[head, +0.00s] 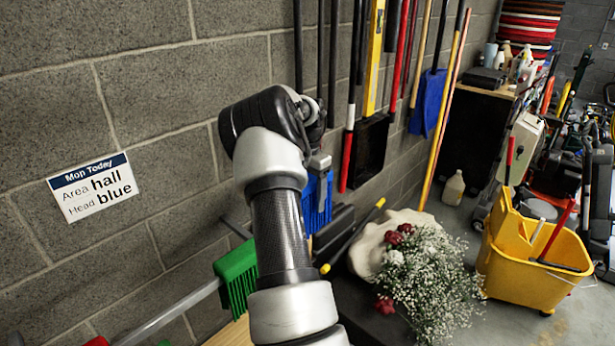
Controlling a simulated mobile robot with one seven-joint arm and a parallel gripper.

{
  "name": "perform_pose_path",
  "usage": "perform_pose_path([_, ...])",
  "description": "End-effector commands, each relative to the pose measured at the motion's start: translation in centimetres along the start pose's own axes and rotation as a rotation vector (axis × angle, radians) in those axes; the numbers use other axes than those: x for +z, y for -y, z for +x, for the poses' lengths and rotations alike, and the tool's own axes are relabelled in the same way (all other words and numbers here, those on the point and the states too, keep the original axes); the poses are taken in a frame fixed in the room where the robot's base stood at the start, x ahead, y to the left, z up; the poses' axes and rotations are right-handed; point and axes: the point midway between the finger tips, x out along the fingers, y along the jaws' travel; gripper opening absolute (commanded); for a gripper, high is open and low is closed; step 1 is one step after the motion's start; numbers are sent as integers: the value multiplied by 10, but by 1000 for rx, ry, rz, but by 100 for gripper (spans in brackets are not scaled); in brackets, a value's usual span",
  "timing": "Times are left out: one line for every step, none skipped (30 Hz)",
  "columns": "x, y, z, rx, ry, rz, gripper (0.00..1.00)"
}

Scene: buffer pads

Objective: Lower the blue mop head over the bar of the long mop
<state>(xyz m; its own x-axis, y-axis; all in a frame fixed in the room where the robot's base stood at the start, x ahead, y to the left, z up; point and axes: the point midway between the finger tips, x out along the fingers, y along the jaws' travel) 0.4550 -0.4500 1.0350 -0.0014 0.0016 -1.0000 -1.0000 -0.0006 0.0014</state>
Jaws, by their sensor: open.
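The blue mop head (316,203) hangs fringe-down just right of my forearm, partly hidden by it. A grey block (320,163) shows at its top. My gripper (319,148) is at the far end of my arm, close above the blue mop head. It is open; its fingers are mostly hidden, so I cannot tell whether they touch the mop head. A grey pole (165,319), perhaps the long mop's, runs up from the lower left toward a green bristled head (237,276). I cannot make out the long mop's bar clearly.
A wall sign (92,186) reads "Mop Today, Area hall, Head blue". Long handles and a blue dustpan (429,102) line the wall.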

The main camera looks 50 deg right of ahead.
Motion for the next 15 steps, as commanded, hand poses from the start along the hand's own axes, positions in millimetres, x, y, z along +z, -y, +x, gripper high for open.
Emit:
perform_pose_path([-1,0,-8,-3,-2,0,67])
perform_pose_path([-1,1,-13,-3,-3,0,67])
perform_pose_path([-1,1,-20,-4,-4,0,67])
perform_pose_path([-1,1,-27,-4,-4,1,67])
perform_pose_path([-1,1,-34,-5,-4,1,67])
perform_pose_path([-1,1,-44,-5,-4,0,67])
perform_pose_path([-1,1,-52,-5,-5,0,67])
perform_pose_path([-1,0,-59,-4,-4,0,67])
perform_pose_path([-2,1,-70,-5,-5,0,67])
perform_pose_path([-1,0,-77,-5,-4,0,67])
perform_pose_path([-1,0,-85,-5,-5,1,67])
perform_pose_path([-2,0,-95,-5,-5,1,67])
perform_pose_path([-1,0,-102,-4,-4,1,67])
perform_pose_path([-1,0,-109,-4,-5,0,67])
perform_pose_path([-1,0,-118,-3,-4,0,67])
